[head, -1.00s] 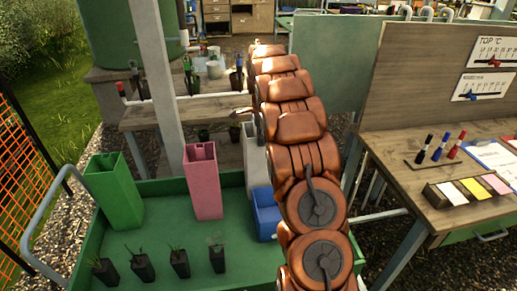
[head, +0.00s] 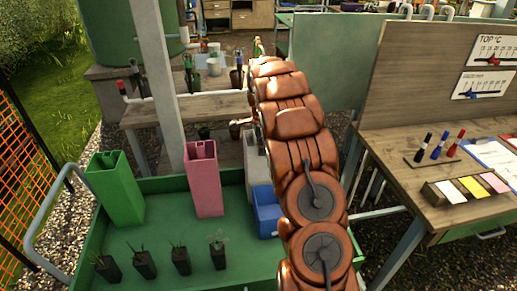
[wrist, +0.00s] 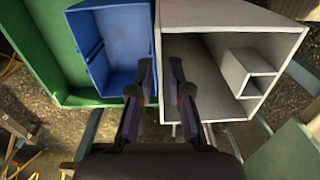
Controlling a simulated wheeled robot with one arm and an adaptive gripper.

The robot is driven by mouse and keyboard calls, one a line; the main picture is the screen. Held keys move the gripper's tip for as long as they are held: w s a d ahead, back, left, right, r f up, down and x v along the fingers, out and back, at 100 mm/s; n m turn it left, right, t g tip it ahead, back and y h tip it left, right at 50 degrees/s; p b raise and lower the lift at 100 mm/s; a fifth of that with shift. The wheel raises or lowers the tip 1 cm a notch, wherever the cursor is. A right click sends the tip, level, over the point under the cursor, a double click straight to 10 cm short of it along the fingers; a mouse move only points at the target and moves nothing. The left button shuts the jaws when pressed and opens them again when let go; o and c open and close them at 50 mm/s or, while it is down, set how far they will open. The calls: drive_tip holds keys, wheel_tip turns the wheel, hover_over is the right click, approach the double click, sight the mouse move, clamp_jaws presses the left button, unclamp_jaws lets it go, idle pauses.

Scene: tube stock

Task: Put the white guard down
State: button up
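The white guard (head: 254,160) is a tall pale box tube, upright by the green tray behind the blue crate, partly hidden by my arm. In the wrist view I look down into the open top of the white guard (wrist: 285,45), which has a small square channel inside. My gripper (wrist: 162,64) is at its left wall, one finger outside and one over the opening. The fingers stand apart, with a gap beside the thin wall, so it appears open. In the head view my gripper is mostly hidden by the arm.
The green tray (head: 140,240) also holds a pink guard (head: 203,180), a green guard (head: 115,190) and several small potted seedlings. A wooden bench (head: 410,175) with markers stands right. A post (head: 160,80) rises behind the tray.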

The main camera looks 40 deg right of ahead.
drive_tip(key=shift+o, duration=0.8)
drive_tip(key=shift+r, duration=0.1)
wheel_tip(320, 180, up, 12)
drive_tip(key=b, duration=0.3)
